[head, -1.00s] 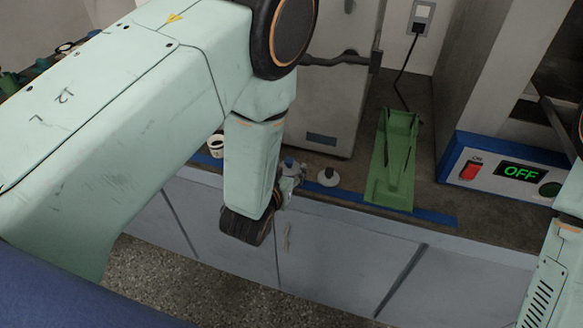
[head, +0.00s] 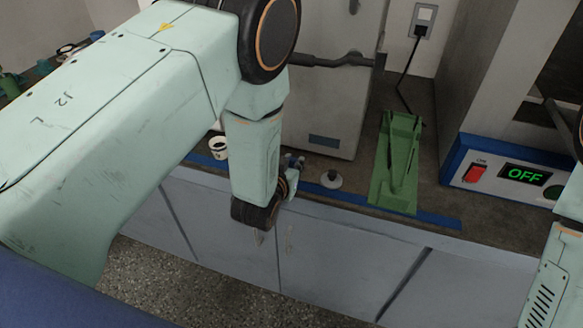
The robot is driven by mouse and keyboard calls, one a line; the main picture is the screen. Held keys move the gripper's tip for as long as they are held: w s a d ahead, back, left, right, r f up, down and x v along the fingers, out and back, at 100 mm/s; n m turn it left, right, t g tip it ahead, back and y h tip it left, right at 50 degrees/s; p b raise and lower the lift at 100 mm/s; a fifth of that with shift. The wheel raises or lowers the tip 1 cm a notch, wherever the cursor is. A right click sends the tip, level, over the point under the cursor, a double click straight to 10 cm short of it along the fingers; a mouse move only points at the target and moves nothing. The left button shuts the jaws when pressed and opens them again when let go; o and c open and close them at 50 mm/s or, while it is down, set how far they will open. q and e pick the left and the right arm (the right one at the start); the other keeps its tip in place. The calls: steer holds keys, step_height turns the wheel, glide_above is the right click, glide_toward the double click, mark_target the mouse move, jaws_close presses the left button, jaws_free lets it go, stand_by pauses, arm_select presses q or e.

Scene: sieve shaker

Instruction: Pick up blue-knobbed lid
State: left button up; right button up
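My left arm reaches in from the left, with its wrist hanging over the front edge of the bench. My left gripper (head: 292,172) is mostly hidden behind that wrist, so I cannot see whether its fingers are open or shut. A small bluish knob (head: 289,158) shows just past the gripper, at the bench's front edge; it looks like the blue-knobbed lid, and the rest of it is hidden. I cannot tell whether the gripper touches it. My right arm shows at the right edge, but its gripper is out of view.
A white cup (head: 219,147) stands to the left. A green holder (head: 396,165) and a blue panel reading OFF (head: 510,174) are further right. A grey cabinet (head: 330,100) stands behind.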

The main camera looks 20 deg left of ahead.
mark_target(293, 159)
arm_select(q)
steer(key=shift+d, duration=0.1)
steer(key=shift+c, duration=1.4)
steer(key=shift+r, duration=0.15)
step_height(293, 159, up, 9)
steer(key=shift+s+r+p, duration=0.1)
steer(key=shift+r+p, duration=0.05)
steer(key=shift+p, duration=0.85)
steer(key=shift+r, duration=0.2)
steer(key=shift+r, duration=0.1)
